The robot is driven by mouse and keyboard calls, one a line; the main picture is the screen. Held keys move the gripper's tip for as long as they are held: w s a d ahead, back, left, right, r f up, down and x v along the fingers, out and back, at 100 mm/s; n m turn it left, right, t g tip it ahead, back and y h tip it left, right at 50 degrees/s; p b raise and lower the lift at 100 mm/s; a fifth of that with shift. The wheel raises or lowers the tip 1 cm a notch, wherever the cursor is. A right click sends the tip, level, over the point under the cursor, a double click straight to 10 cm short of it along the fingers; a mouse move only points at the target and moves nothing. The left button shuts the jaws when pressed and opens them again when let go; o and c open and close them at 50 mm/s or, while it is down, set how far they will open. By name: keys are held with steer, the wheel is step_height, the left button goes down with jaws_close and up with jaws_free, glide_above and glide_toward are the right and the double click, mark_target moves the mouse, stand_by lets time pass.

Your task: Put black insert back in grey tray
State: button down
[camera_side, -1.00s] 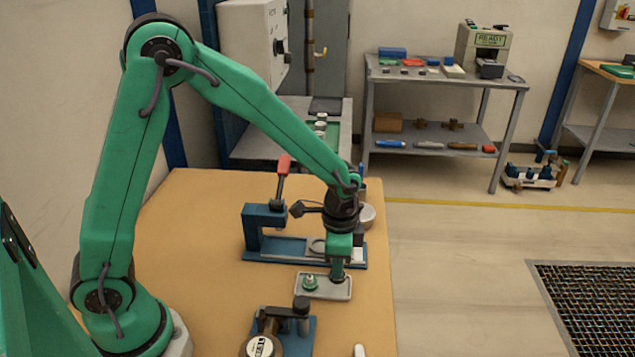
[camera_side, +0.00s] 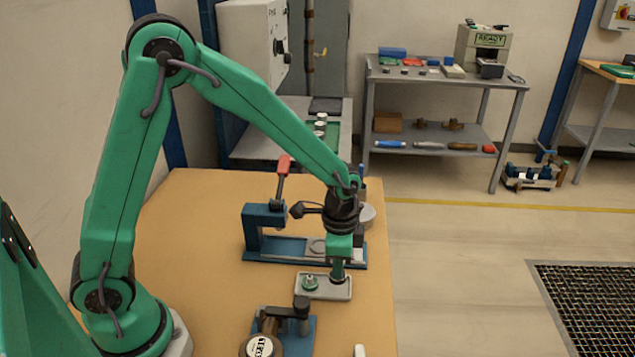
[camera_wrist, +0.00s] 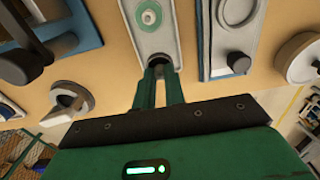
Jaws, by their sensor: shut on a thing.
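The grey tray (camera_side: 342,296) lies on the tan bench top under my gripper, and its pale wall also shows in the wrist view (camera_wrist: 130,30). A green and white round insert (camera_side: 310,283) sits in its left half; the wrist view shows it at the top (camera_wrist: 149,15). My gripper (camera_side: 338,277) points down over the tray's right end. In the wrist view its green fingers (camera_wrist: 160,72) are close together, with tips at a round recess in the tray. They are shut on the black insert, which is mostly hidden. I cannot tell whether it touches the recess floor.
A blue fixture with a red-handled lever (camera_side: 265,225) stands just behind the tray. A second blue fixture with a dark arm (camera_side: 300,312) stands in front, beside a round labelled gauge (camera_side: 262,347). A pale round piece (camera_side: 367,215) is behind my wrist.

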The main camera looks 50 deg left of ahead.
steer(key=shift+f, duration=1.25)
stand_by(1.2)
steer(key=c, duration=1.1)
jaws_free()
steer(key=shift+c, duration=0.2)
steer(key=shift+r, duration=0.1)
steer(key=shift+r, duration=3.45)
